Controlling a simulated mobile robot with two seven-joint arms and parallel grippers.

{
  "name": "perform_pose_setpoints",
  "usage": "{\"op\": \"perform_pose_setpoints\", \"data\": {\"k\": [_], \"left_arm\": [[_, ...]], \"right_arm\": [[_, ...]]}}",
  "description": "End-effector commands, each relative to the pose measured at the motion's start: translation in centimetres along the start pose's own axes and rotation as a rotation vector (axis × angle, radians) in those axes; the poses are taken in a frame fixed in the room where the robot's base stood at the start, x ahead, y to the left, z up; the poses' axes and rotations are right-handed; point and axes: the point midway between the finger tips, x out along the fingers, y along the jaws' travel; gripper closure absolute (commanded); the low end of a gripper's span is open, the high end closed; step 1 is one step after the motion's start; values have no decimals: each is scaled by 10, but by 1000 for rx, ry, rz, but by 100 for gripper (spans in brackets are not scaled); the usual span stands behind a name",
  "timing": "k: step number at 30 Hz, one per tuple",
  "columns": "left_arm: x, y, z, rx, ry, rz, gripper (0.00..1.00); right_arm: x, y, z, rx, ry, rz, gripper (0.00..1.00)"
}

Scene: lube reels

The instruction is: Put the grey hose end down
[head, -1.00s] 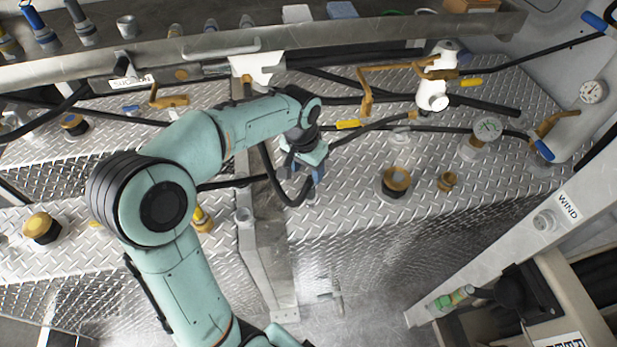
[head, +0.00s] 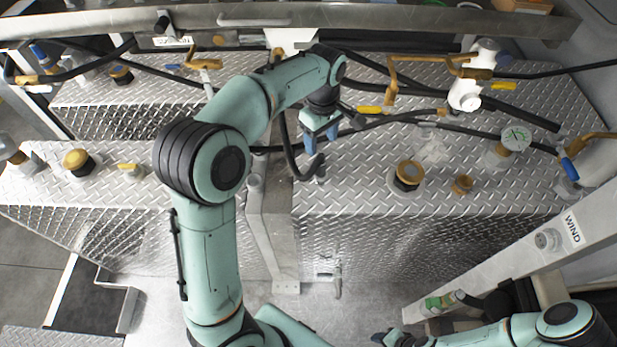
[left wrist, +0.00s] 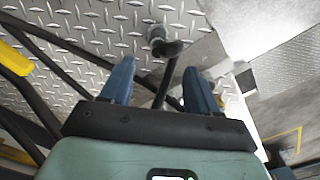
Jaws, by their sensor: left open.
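My left gripper (head: 320,141) is open, with its blue fingers pointing down over the tread-plate tank top. In the left wrist view the two fingertips (left wrist: 158,70) stand apart. The grey hose end (head: 320,170) is just below the fingers, at the tip of a curved black hose (head: 292,160). In the left wrist view the grey end (left wrist: 157,36) lies beyond the fingertips against the tread plate, and the black hose (left wrist: 168,78) shows between the fingers. Firm contact with the plate is hard to judge. My right gripper (head: 392,338) is at the bottom edge, its jaws unclear.
Brass caps (head: 408,175), a gauge (head: 515,138) and a white valve (head: 464,94) stand on the right tank top (head: 350,200). Black hoses with yellow handles (head: 369,109) cross behind the gripper. A metal rail (head: 370,17) runs along the back. A post (head: 268,225) stands close by.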

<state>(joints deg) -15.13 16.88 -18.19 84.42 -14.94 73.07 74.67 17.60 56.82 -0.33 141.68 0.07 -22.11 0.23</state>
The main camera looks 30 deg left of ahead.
Motion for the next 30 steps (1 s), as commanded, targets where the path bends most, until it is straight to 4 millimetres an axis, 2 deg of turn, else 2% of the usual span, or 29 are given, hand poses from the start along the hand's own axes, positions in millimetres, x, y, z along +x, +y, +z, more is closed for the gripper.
{"op": "perform_pose_setpoints", "data": {"k": [5,13,22,30], "left_arm": [[15,3,2,-46,3,-8,39],[66,2,2,-44,3,-9,39],[90,4,2,-43,3,-6,39],[128,7,3,-43,2,-5,39]], "right_arm": [[3,2,3,1,-4,1,57],[11,7,9,4,-12,4,57],[12,8,9,4,-12,4,57],[12,7,9,4,-12,4,57]]}}
